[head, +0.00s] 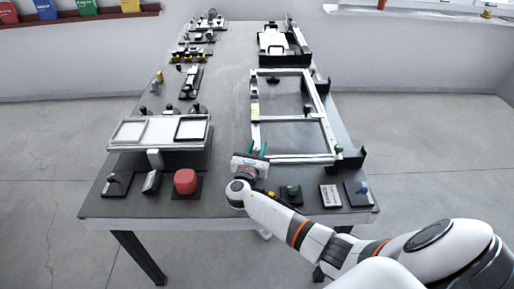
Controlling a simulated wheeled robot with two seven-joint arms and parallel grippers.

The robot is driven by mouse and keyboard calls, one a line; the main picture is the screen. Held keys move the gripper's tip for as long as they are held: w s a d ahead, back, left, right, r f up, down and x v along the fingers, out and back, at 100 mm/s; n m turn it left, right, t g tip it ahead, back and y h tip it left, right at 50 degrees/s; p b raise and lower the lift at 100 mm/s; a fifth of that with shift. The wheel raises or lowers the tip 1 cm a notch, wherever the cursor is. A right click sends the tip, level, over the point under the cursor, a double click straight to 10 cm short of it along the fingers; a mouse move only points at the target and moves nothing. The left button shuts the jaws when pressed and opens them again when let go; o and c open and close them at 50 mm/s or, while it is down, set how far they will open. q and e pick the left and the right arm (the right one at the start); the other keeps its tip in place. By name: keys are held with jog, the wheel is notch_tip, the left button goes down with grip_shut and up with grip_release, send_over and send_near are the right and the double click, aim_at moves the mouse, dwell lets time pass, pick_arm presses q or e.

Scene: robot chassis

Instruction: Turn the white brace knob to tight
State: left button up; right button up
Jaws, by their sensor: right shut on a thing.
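A silver rectangular frame (254,119) with a crossbar lies on the right half of the table. My right gripper (257,149) reaches in from the lower right to the frame's near left corner. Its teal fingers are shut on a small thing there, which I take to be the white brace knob. The fingers and wrist hide most of the knob, so I cannot tell how far it is turned. My left gripper is out of view.
Near the front edge stand a red button (185,181), a green knob (291,191) and a blue-topped lever (363,188). A white double-panel fixture (160,130) sits to the left. The table's middle strip is clear.

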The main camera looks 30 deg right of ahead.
jog(key=m+g+h, duration=0.1)
jog(key=m+g+h+b, duration=0.1)
jog(key=g, duration=0.1)
jog(key=shift+f+m+g, duration=0.15)
jog(key=shift+m+g, duration=0.15)
jog(key=shift+m, duration=0.1)
jog(key=shift+r+m+g+h+b, duration=0.1)
jog(key=shift+m+g+h+b, duration=0.55)
jog(key=shift+g, duration=0.5)
jog(key=shift+r+m+g+h+b, duration=0.1)
jog(key=shift+m+g+h+b, duration=0.35)
jog(key=shift+m+g+b, duration=0.45)
jog(key=shift+g, duration=0.45)
jog(key=o, duration=1)
jog(key=shift+c, duration=0.2)
jog(key=s+a+b, duration=0.1)
jog(key=s+a, duration=0.1)
jog(key=a, duration=0.9)
jog(key=shift+s+a, duration=0.2)
jog(key=shift+a, duration=0.15)
